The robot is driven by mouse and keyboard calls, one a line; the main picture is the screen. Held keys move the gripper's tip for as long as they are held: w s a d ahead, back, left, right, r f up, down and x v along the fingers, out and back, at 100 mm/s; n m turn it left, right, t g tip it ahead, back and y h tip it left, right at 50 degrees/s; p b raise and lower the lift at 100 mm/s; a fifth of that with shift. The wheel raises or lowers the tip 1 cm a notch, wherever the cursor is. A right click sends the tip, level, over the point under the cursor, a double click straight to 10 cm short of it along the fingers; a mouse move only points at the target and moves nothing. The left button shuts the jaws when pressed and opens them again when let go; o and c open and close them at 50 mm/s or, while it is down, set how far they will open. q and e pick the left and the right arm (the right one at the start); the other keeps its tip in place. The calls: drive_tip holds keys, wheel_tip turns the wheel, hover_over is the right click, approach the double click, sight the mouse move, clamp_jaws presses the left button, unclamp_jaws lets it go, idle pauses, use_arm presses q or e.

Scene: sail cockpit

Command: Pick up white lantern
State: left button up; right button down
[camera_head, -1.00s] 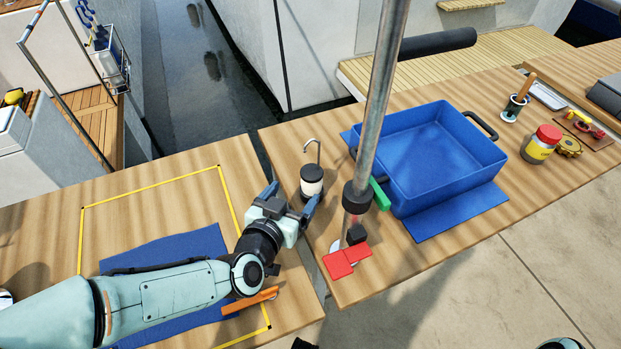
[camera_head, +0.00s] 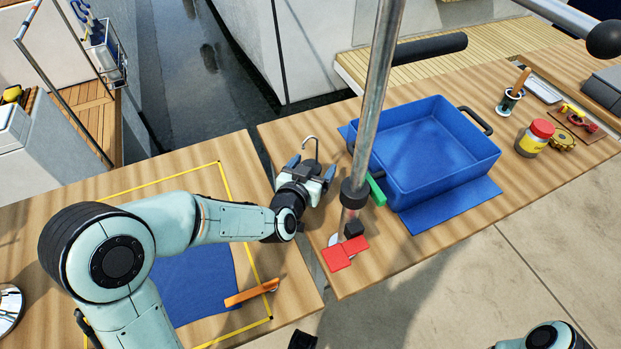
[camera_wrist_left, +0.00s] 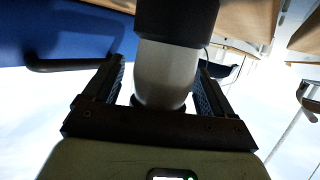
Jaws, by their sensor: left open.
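The white lantern, with a black end and a thin hook (camera_head: 317,150), stands on the wooden table left of the metal pole. In the head view my left gripper (camera_head: 311,168) hides most of its body. In the left wrist view the white body (camera_wrist_left: 166,75) sits between the two open fingers (camera_wrist_left: 160,92), with narrow gaps visible beside it. My left gripper is open around the lantern. My right gripper is not in view.
A jar (camera_head: 535,139) is farther right. An orange-handled tool (camera_head: 250,293) lies on the left table, near the yellow outline.

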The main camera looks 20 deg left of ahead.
use_arm(q)
drive_tip(key=shift+w, duration=0.1)
drive_tip(key=c, duration=1.2)
